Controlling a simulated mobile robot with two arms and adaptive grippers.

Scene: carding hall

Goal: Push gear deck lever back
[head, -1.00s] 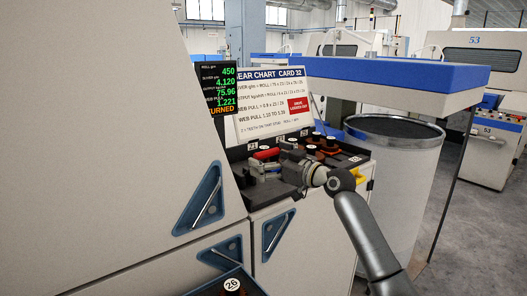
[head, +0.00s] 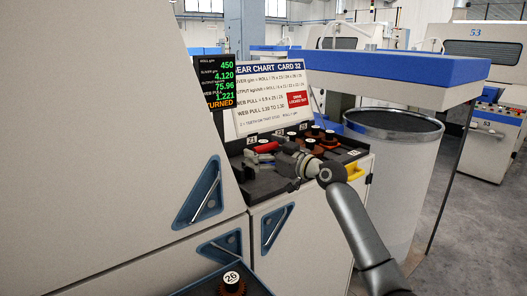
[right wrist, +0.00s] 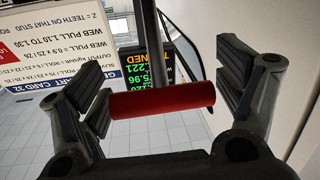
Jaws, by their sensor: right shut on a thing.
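The gear deck lever has a red cylindrical handle (head: 266,147) at the left of the gear deck, under the gear chart. In the right wrist view the red handle (right wrist: 160,101) lies crosswise between my finger pads, with a grey rod rising behind it. My right gripper (head: 279,154) reaches in from the right and is shut on the handle; its fingers stand well apart along the handle's length. The lever's lower part is partly hidden by the gripper in the head view. My left gripper is not in view.
The dark gear deck (head: 258,187) holds several numbered gears close to my right gripper. The gear chart (head: 272,98) and a display (head: 216,82) stand behind. A large grey can (head: 393,190) stands right of the deck. A gear marked 26 (head: 232,286) is at the bottom.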

